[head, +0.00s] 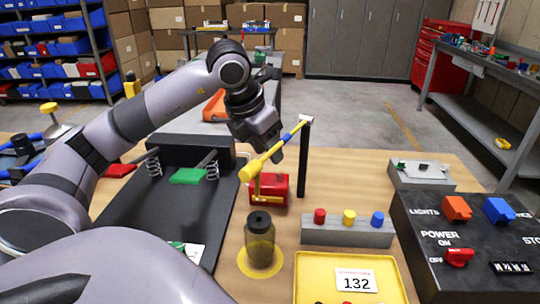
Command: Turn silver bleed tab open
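I cannot make out a silver bleed tab; it is too small or hidden. A red block (270,190) with yellow parts sits on the wooden bench. A yellow bar with a blue section (268,160) slants above it towards the top of a black post (305,158). My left gripper (271,148) points down just behind the bar, above the red block. Its fingertips are dark and partly hidden, so I cannot tell if it is open or touches the bar. My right gripper is not in view.
A dark capped bottle (259,241) stands on a yellow disc in front of the red block. A grey strip with red, yellow and blue knobs (347,231), a yellow tray (312,278) and a black switch panel (480,240) lie to the right. A black board with pedals (160,225) lies left.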

